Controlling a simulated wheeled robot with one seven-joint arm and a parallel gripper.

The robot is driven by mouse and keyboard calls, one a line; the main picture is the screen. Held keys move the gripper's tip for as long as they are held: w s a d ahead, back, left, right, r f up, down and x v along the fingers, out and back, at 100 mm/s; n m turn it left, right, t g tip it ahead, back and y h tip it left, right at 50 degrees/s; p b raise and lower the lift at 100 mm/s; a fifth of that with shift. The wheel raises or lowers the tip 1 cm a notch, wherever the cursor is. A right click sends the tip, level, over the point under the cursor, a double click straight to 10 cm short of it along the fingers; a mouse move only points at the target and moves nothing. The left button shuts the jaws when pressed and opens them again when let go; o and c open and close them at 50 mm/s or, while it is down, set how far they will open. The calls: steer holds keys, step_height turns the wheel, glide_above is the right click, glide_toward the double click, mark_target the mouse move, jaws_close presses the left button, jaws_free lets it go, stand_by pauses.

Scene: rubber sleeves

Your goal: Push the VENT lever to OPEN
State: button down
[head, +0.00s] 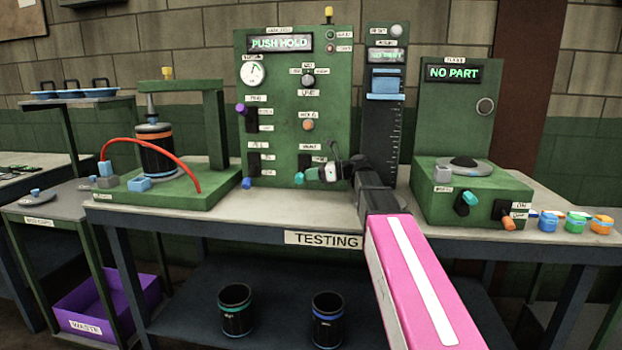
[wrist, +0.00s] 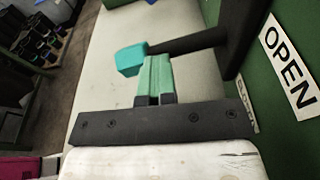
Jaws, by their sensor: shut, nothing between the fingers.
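The VENT lever has a teal knob (head: 301,174), low on the green test panel (head: 270,110) in the head view. In the wrist view its teal knob (wrist: 131,59) sits at the end of a dark stem that reaches out from the panel. The OPEN label (wrist: 288,60) is at the right there, and a second label (wrist: 247,105), partly hidden, looks like CLOSED. My gripper (head: 318,174) is shut and empty. Its green fingertips (wrist: 156,62) are close beside the knob and stem; I cannot tell whether they touch.
A purple-knobbed lever (head: 241,109) and a blue-knobbed lever (head: 246,183) are left on the same panel. A blue carriage (head: 383,83) on a dark column stands to the right. A green NO PART station (head: 470,150) is further right. Bench top shows free below the panel.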

steer(key=shift+r+m, duration=0.4)
steer(key=shift+r, duration=0.45)
stand_by(1.4)
